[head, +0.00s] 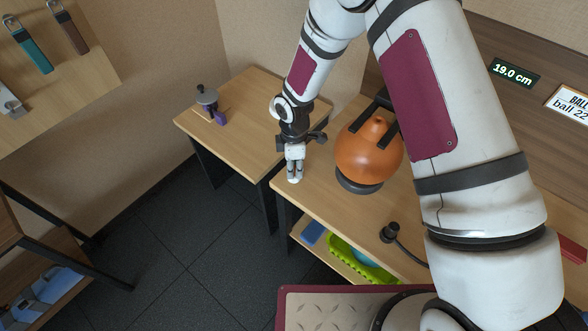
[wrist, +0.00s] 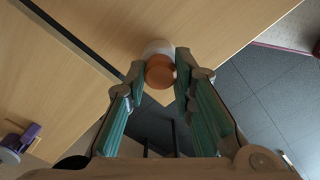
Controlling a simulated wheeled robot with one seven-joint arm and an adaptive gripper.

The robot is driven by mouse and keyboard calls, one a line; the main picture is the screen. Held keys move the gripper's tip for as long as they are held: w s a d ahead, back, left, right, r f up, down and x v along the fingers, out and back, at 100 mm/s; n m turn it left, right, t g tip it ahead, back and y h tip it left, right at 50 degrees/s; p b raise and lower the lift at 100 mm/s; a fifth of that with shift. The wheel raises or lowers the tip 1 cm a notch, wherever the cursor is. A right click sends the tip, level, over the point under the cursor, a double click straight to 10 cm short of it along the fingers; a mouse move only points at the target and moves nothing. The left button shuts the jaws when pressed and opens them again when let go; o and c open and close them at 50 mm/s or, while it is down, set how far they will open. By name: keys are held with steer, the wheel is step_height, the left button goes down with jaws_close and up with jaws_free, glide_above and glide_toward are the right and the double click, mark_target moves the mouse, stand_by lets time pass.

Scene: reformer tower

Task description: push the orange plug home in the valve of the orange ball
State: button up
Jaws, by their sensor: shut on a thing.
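The orange ball (head: 366,152) sits on a dark ring (head: 358,186) on the right-hand table, with dark bars of a bracket beside its upper part. A small raised knob shows on its top; I cannot make out the valve opening. My gripper (head: 295,176) points down, to the left of the ball and apart from it, near the table's left edge. In the wrist view my gripper (wrist: 160,75) is shut on the orange plug (wrist: 160,73), whose round orange face shows between the fingertips. A pale round part shows behind it. The ball is not in the wrist view.
A second table (head: 240,110) stands behind left, with a grey and purple device (head: 212,105). A black knob with a cable (head: 390,232) is on the right-hand table's front. A display (head: 514,73) reads 19.0 cm. A lower shelf holds a green tray (head: 345,250).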

steer(key=shift+r, duration=0.1)
steer(key=shift+r, duration=0.55)
step_height(320, 180, up, 2)
steer(key=shift+b, duration=0.35)
steer(key=shift+s+d+r, duration=0.2)
steer(key=shift+s+d, duration=0.1)
steer(key=shift+s, duration=0.25)
steer(key=s+d, duration=0.3)
steer(key=s, duration=0.3)
steer(key=s+d+r, duration=0.1)
steer(key=s+d, duration=0.2)
steer(key=s, duration=0.4)
steer(key=shift+d+r, duration=0.15)
steer(key=shift+d, duration=0.25)
steer(key=shift+s, duration=0.1)
steer(key=shift+c, duration=0.3)
jaws_close()
steer(key=shift+r, duration=0.3)
